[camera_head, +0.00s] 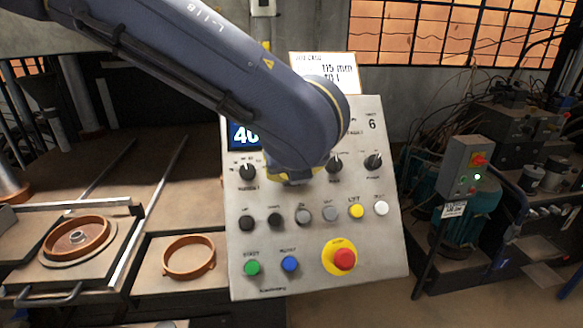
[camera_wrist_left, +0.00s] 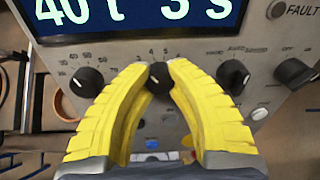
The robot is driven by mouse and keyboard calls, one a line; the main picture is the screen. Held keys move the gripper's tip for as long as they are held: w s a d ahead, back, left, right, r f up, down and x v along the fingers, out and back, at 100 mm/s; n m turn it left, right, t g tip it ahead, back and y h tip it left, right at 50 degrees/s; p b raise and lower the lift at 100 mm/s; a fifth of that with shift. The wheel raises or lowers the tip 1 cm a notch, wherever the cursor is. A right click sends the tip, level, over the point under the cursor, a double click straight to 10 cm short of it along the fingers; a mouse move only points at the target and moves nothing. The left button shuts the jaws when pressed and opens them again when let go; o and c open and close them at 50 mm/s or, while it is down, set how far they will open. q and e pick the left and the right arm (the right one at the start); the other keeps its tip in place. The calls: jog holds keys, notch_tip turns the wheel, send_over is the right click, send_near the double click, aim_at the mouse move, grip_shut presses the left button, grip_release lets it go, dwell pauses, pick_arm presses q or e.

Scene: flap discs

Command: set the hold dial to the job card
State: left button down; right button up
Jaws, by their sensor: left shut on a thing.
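The control panel (camera_head: 310,240) stands tilted at centre. My left arm covers much of its upper part, and only a little yellow of my left gripper shows in the head view. In the left wrist view the yellow fingers of my left gripper (camera_wrist_left: 160,70) are shut on a black dial (camera_wrist_left: 159,78), one on each side. Small numbers, seemingly 4 and 5, show above it. The display (camera_wrist_left: 140,14) reads "40 t" and "3 s". The job card (camera_head: 338,76) stands behind the panel top; I read "115 mm", and its lower lines are partly hidden.
Other black dials (camera_wrist_left: 87,81) (camera_wrist_left: 233,77) flank the held one. Below are rows of buttons and a red emergency stop (camera_head: 344,260). A brown ring (camera_head: 189,256) lies left of the panel. A grey switch box (camera_head: 466,166) stands at right.

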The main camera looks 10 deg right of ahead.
pick_arm(q)
jog(key=shift+s+f+n, duration=0.1)
jog(key=shift+f+n, duration=0.1)
jog(key=shift+n, duration=0.4)
jog(key=c, duration=1.1)
grip_release()
jog(key=shift+r, duration=0.1)
jog(key=shift+o, duration=0.2)
jog(key=shift+s+r, duration=0.1)
jog(key=shift+r, duration=0.1)
jog(key=v, duration=1.1)
jog(key=shift+s+r, duration=0.2)
jog(key=shift+o, duration=0.2)
jog(key=shift+a, duration=0.1)
